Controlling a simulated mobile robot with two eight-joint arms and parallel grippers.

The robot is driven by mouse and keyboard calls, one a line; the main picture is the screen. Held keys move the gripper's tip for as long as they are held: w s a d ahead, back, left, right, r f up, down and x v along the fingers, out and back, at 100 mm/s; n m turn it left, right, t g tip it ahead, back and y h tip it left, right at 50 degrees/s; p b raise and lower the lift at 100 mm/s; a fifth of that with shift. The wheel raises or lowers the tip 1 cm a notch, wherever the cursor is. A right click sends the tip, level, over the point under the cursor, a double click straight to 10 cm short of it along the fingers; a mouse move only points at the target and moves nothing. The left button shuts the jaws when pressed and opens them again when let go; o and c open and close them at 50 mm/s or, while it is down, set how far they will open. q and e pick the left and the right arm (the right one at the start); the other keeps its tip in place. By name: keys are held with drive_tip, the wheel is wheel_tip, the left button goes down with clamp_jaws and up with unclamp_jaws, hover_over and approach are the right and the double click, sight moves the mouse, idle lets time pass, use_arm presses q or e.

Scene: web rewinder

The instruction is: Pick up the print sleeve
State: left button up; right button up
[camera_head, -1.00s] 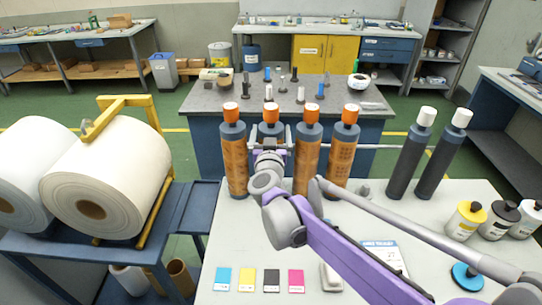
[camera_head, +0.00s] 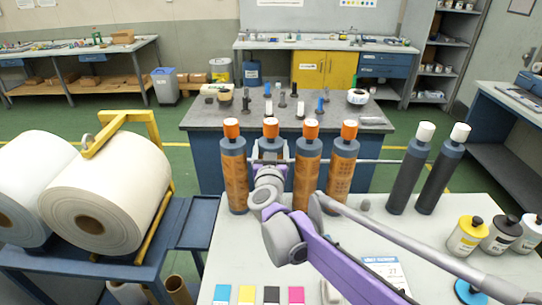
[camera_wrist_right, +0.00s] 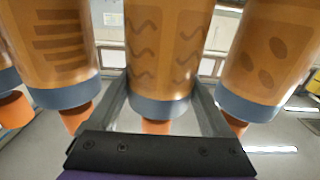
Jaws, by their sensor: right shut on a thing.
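Several orange-brown print sleeves with grey-blue ends and orange caps stand in a row on the light table (camera_head: 235,245). My right gripper (camera_head: 268,168) is at the second sleeve from the left (camera_head: 270,147), in front of its body. In the right wrist view its fingers (camera_wrist_right: 160,105) are either side of a sleeve with wavy dark marks (camera_wrist_right: 165,50), shut on it near its capped end. The neighbouring sleeves, one with stripes (camera_wrist_right: 55,45) and one with oval spots (camera_wrist_right: 268,50), stand close on both sides. My arm hides most of the held sleeve in the head view. My left gripper is not in view.
Two dark sleeves with white caps (camera_head: 407,175) stand to the right. Bottles (camera_head: 467,237) are at the right edge. Colour cards (camera_head: 246,294) lie at the front. Large white rolls (camera_head: 105,195) sit on a blue cart at left. A grey-topped bench (camera_head: 205,118) stands behind.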

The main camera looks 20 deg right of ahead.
wheel_tip(320, 180, up, 18)
drive_tip(key=shift+f+p, duration=0.1)
drive_tip(key=shift+p, duration=0.7)
